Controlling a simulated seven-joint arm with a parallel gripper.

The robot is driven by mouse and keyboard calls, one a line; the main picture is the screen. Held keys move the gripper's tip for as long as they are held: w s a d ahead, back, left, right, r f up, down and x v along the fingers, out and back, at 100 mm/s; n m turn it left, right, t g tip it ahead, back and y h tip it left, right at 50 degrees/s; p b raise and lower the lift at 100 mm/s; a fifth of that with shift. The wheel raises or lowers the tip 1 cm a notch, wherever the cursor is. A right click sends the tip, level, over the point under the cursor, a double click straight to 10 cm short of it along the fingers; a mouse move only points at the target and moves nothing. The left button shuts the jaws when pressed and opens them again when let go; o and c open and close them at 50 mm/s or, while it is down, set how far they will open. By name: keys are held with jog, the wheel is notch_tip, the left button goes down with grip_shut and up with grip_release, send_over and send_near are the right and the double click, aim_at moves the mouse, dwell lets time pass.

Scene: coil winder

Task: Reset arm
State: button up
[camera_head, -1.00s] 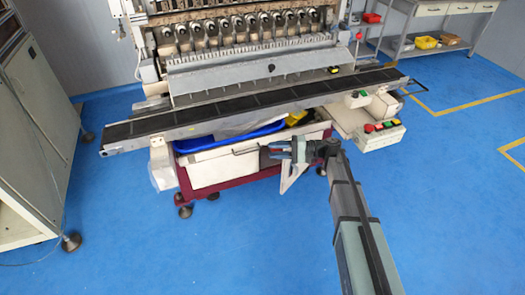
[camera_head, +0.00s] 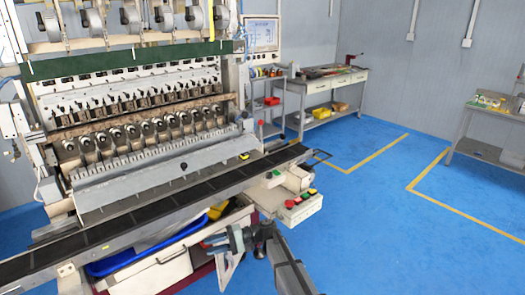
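My gripper (camera_head: 208,244) is at the lower middle of the view, at the end of my arm (camera_head: 288,268), which comes up from the bottom edge. Its fingers point left and look apart, with nothing seen between them. It shows in front of the lower part of the coil winder (camera_head: 120,185), below the long black conveyor rail (camera_head: 150,212) and beside the open drawer (camera_head: 155,275). The exact gap to the drawer cannot be told.
A control box with coloured buttons (camera_head: 290,208) juts out right of my gripper. A blue tray (camera_head: 150,252) and a yellow item (camera_head: 217,211) lie under the rail. A workbench (camera_head: 335,85) and a side table (camera_head: 490,120) stand behind. The blue floor (camera_head: 400,240) at right is clear.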

jog(key=s+d+f+t+h, duration=0.2)
jog(key=s+d+f+h, duration=0.45)
jog(key=d+f, duration=0.55)
jog(key=s+d+f+t+h, duration=0.2)
jog(key=s+d+f+h, duration=0.45)
jog(key=d+f, duration=0.55)
jog(key=s+d+f+g+h, duration=0.1)
jog(key=s+d+f, duration=0.3)
jog(key=s, duration=0.5)
jog(key=s+d+f+m+g+h, duration=0.1)
jog(key=s+d+f+g, duration=0.1)
jog(key=s+d+f, duration=0.2)
jog(key=s+d+f+m+g, duration=0.1)
jog(key=s+d+f, duration=0.4)
jog(key=s, duration=1)
jog(key=d, duration=0.3)
jog(key=shift+d+h, duration=0.25)
jog(key=shift+h, duration=0.15)
